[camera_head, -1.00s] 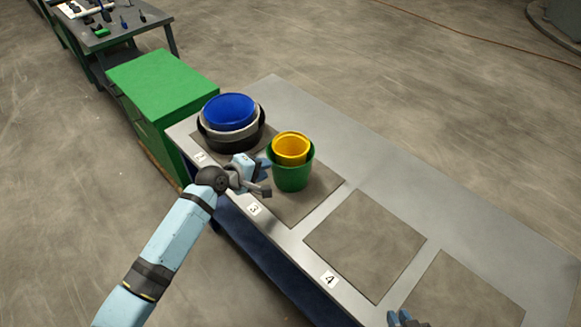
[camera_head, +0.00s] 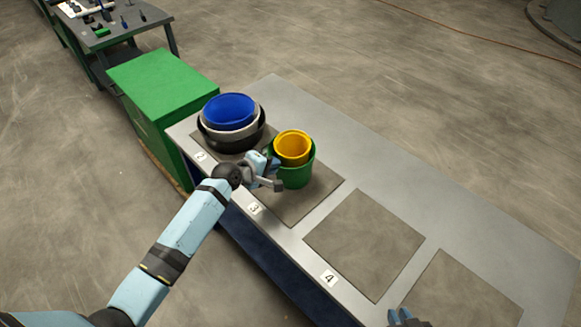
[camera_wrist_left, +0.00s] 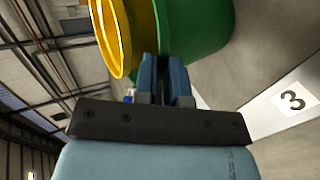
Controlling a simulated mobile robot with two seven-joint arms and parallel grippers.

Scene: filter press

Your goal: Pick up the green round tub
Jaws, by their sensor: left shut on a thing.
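The green round tub (camera_head: 297,178) stands on mat 3 of the grey bench in the head view, with a yellow tub (camera_head: 292,147) nested inside it. In the left wrist view the green tub (camera_wrist_left: 205,25) fills the top, with the yellow tub (camera_wrist_left: 112,38) beside it. My left gripper (camera_head: 274,172) is at the green tub's near left side. Its blue fingers (camera_wrist_left: 165,65) are shut on the green tub's wall; the exact contact is partly hidden. My right gripper (camera_head: 402,317) shows only its fingertips at the bottom edge.
A stack of round tubs, blue (camera_head: 230,111) inside grey and black, stands on mat 2, just behind and left. Mat 4 (camera_head: 364,245) and the mat to its right are empty. A green cabinet (camera_head: 160,80) adjoins the bench's left end.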

